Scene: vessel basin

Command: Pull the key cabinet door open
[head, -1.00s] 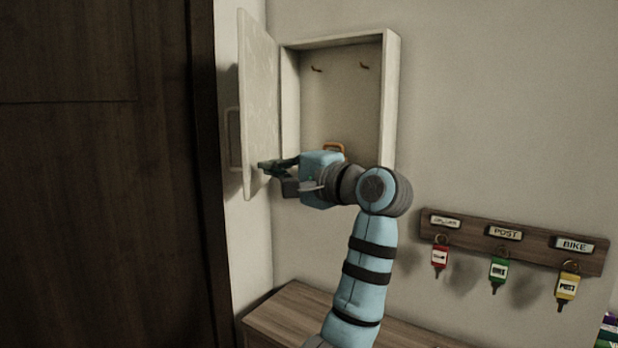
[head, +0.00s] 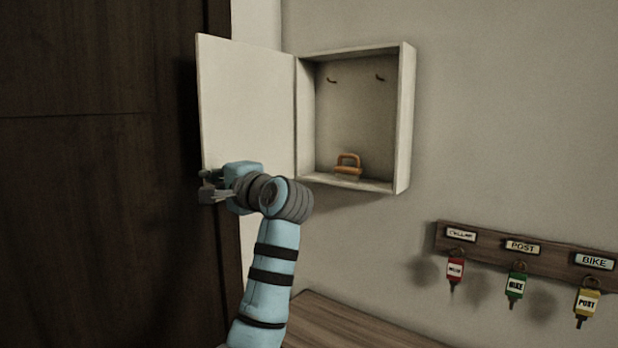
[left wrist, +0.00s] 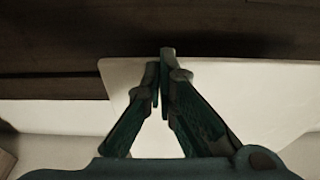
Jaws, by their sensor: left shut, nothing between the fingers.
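The white key cabinet (head: 406,120) hangs on the wall in the head view. Its door (head: 250,100) is swung wide open to the left, its inner face toward me. My left gripper (head: 205,187) is shut and empty at the door's lower left corner; I cannot tell whether it touches the door. In the left wrist view the shut fingers (left wrist: 161,75) lie in front of the pale door panel (left wrist: 225,95). The door's handle is out of sight. My right gripper is not in view.
Inside the cabinet are two hooks and an orange-brown handled object (head: 348,165). A key rack (head: 480,247) with red, green and yellow tags hangs at lower right. A wooden top (head: 350,325) lies below. A dark wooden door (head: 100,200) stands at left.

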